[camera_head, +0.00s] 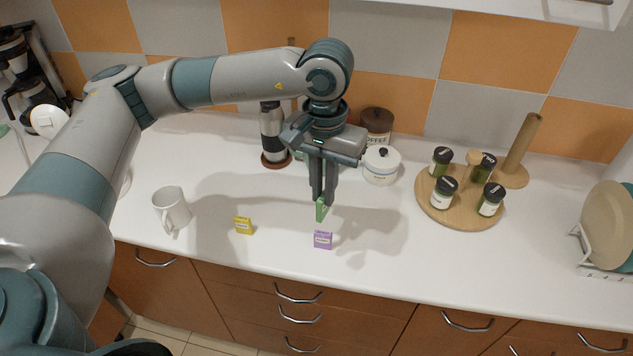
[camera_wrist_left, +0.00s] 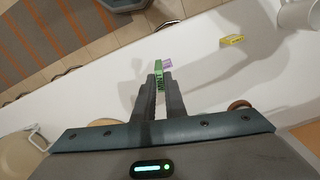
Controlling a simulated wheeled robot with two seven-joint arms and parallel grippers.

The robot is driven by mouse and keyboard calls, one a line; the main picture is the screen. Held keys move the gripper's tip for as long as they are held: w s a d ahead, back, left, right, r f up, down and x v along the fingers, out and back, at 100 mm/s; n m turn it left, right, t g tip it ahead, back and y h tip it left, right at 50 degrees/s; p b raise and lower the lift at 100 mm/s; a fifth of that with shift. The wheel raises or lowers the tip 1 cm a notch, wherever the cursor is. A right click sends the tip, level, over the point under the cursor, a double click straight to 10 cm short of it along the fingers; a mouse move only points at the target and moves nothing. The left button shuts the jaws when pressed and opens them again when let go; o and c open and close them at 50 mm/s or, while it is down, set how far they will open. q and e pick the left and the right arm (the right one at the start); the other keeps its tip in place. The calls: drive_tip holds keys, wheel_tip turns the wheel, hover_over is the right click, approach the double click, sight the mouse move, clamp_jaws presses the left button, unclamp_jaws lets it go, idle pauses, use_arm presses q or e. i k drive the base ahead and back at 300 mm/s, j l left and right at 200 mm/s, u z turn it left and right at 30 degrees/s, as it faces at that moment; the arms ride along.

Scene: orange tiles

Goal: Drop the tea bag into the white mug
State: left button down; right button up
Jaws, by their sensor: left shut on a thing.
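My left gripper (camera_head: 320,196) points down above the counter and is shut on a small green tea bag packet (camera_head: 321,212), which sticks out below the fingertips. In the left wrist view the green packet (camera_wrist_left: 159,72) sits between the two fingers (camera_wrist_left: 160,92). A yellow packet (camera_head: 243,226) and a purple packet (camera_head: 323,240) stand on the counter; the purple one is just below the green one in the head view. The white mug (camera_head: 172,210) stands upright to the left, apart from the gripper. It also shows at the upper right of the left wrist view (camera_wrist_left: 300,14).
Behind the gripper stand a steel flask (camera_head: 272,135), a brown-lidded coffee jar (camera_head: 376,125) and a white lidded pot (camera_head: 381,166). A wooden tray (camera_head: 461,212) with several spice jars is to the right. The counter between mug and gripper holds only the yellow packet.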

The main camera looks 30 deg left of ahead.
sight(177, 220)
drive_tip(key=k+j, duration=0.2)
drive_tip(key=k, duration=0.25)
drive_tip(key=u, duration=1.45)
